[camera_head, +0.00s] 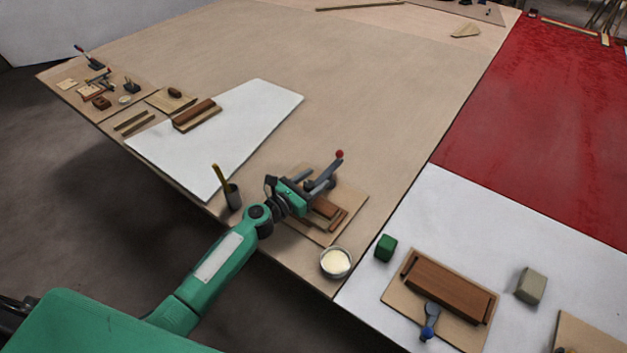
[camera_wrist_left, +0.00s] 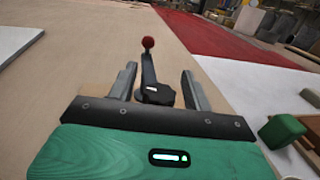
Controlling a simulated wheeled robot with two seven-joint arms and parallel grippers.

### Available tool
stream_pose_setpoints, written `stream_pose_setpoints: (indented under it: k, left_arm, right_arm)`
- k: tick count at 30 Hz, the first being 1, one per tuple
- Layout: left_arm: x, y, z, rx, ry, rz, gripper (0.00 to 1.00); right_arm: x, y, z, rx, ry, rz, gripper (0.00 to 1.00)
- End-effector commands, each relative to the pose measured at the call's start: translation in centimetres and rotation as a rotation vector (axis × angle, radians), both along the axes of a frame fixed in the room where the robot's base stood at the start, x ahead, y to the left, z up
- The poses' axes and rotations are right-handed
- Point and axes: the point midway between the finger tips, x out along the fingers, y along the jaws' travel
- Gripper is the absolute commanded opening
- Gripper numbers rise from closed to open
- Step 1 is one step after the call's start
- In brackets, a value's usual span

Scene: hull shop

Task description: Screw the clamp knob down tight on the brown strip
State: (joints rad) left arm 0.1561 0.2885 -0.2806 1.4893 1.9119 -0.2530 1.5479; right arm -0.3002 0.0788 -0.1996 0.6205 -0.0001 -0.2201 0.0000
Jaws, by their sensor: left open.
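A clamp with a red ball (camera_head: 339,154) on a dark lever stands at a wooden board (camera_head: 352,200) near the table's front edge. The red ball (camera_wrist_left: 148,43) also shows in the wrist view, with the lever running down to a dark hub (camera_wrist_left: 155,94). A brown strip (camera_head: 325,208) lies on the board, partly hidden by my gripper. My left gripper (camera_head: 313,179) is open over the clamp. In the wrist view its fingers (camera_wrist_left: 158,76) stand on either side of the lever and hub; I cannot tell whether they touch. My right gripper is not in view.
A bowl of pale contents (camera_head: 335,262) and a cup with a brush (camera_head: 233,196) stand close to the gripper. At right are a green block (camera_head: 385,247), a grey block (camera_head: 531,286) and another brown strip (camera_head: 449,285) beside a blue-knobbed clamp (camera_head: 428,331).

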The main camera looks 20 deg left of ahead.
Motion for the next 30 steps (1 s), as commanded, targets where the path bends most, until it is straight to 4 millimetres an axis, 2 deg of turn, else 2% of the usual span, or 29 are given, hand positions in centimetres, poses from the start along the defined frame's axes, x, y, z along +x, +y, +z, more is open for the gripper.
stream_pose_setpoints:
  k: [5, 11, 19, 24, 30]
  left_arm:
    - [-2.0, 1.1, -0.2, 0.002, 0.001, 0.000, 0.50]
    - [-5.5, 3.0, -0.3, 0.003, 0.002, 0.000, 0.50]
    - [-9.7, 5.3, -0.2, 0.001, 0.002, 0.000, 0.50]
    - [-11.3, 6.1, -0.2, 0.000, 0.001, 0.000, 0.50]
    - [-11.9, 6.5, 0.0, 0.001, 0.000, 0.000, 0.50]
  right_arm:
    - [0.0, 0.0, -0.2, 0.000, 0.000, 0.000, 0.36]
    - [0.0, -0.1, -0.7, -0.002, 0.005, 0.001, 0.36]
    - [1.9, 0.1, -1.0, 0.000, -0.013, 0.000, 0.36]
    - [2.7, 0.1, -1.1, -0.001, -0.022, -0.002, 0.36]
    - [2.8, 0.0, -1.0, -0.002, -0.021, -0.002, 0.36]
